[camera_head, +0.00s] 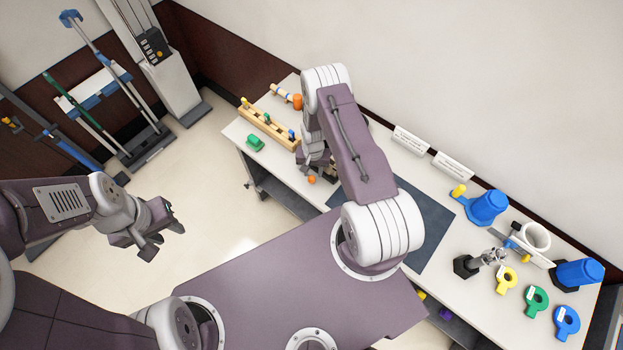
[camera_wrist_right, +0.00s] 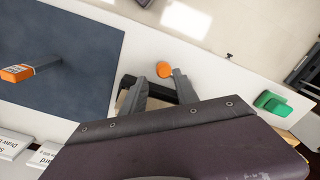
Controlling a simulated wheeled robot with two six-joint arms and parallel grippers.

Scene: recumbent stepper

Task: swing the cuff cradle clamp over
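I cannot tell for certain which part is the cuff cradle clamp. A round orange knob (camera_head: 311,180) shows just below my right gripper (camera_head: 318,168) near the table's front edge. In the right wrist view the orange knob (camera_wrist_right: 164,69) lies by the tips of the right gripper (camera_wrist_right: 160,84), whose fingers stand apart. Whether they touch it is unclear. An upright bar with an orange labelled end (camera_wrist_right: 30,70) stands over the dark mat in that view; my right arm hides that area in the head view. My left gripper (camera_head: 163,240) is open and empty over the floor.
A dark mat (camera_head: 428,222) covers the table's middle. A wooden rack (camera_head: 268,126) and green piece (camera_head: 255,142) sit at the left end. Signs (camera_head: 411,141) line the back.

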